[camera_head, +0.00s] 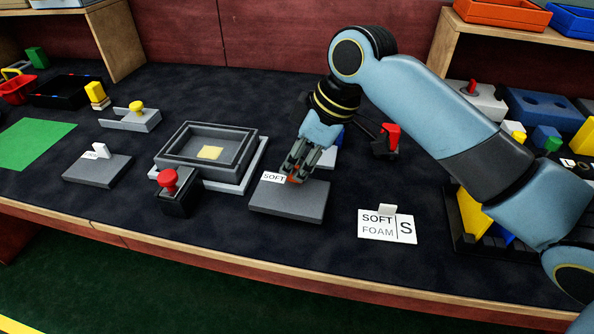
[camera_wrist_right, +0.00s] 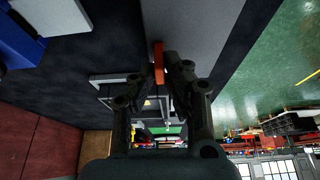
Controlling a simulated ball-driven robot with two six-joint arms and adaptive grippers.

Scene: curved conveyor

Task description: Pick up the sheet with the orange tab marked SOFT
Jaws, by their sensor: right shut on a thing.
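The thick dark grey sheet (camera_head: 290,202) is near the counter's front edge in the head view, with a white SOFT label (camera_head: 273,177) at its back left. My right gripper (camera_head: 295,174) points down at the sheet's back edge, its fingers shut on the orange tab (camera_head: 292,180). The wrist view shows the orange tab (camera_wrist_right: 158,62) between my fingertips (camera_wrist_right: 160,75) and the grey sheet (camera_wrist_right: 190,28) beyond it. The sheet looks flat; I cannot tell whether it touches the counter. My left gripper is not in view.
A red-knobbed block (camera_head: 176,203) and a grey tray (camera_head: 180,144) are close on the left. Another tabbed sheet (camera_head: 97,170) lies further left. The dark counter (camera_head: 345,275) is clear in front.

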